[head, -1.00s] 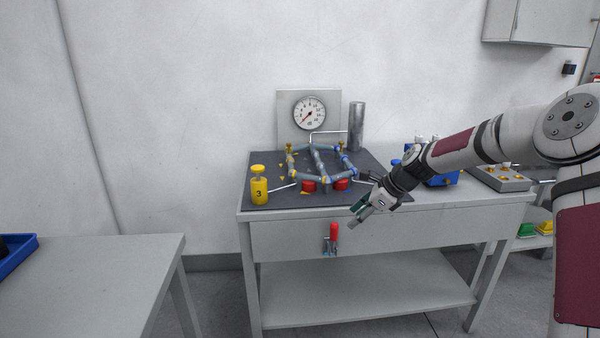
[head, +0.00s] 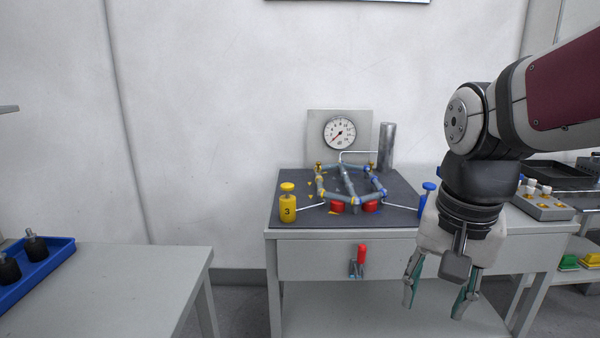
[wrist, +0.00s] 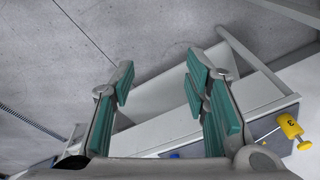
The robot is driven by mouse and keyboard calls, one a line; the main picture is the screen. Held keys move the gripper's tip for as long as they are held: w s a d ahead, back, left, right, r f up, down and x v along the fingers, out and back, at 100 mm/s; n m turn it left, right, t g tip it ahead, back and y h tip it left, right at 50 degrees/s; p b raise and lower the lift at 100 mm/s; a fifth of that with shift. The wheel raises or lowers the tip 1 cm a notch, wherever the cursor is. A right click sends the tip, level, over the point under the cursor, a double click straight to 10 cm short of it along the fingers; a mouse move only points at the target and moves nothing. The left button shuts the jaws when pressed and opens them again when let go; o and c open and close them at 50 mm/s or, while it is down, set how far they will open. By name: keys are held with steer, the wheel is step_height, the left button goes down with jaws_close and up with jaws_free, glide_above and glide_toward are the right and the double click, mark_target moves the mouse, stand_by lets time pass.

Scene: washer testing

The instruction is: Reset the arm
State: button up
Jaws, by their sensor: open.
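My gripper (head: 434,300) hangs from my bent arm at the right of the head view, fingers pointing down. It is open, with nothing between its fingers. It is in front of the right part of the grey workbench (head: 325,252). In the wrist view, the two green-padded fingers (wrist: 163,85) stand wide apart, with floor and bench parts beyond them.
On the bench are a pipe rig (head: 347,185), a pressure gauge (head: 339,133), a yellow number 3 cylinder (head: 288,204) and a blue-topped one (head: 428,188). A red-handled clamp (head: 361,255) sits on the bench front. A side table (head: 120,285) holds a blue tray (head: 45,266).

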steer(key=s+f+n, duration=0.2)
steer(key=s+n, duration=0.4)
steer(key=s, duration=1)
step_height(320, 180, up, 15)
steer(key=d+t+p, duration=0.1)
steer(key=t+p, duration=0.1)
steer(key=p, duration=1.1)
steer(key=shift+s+t, duration=0.3)
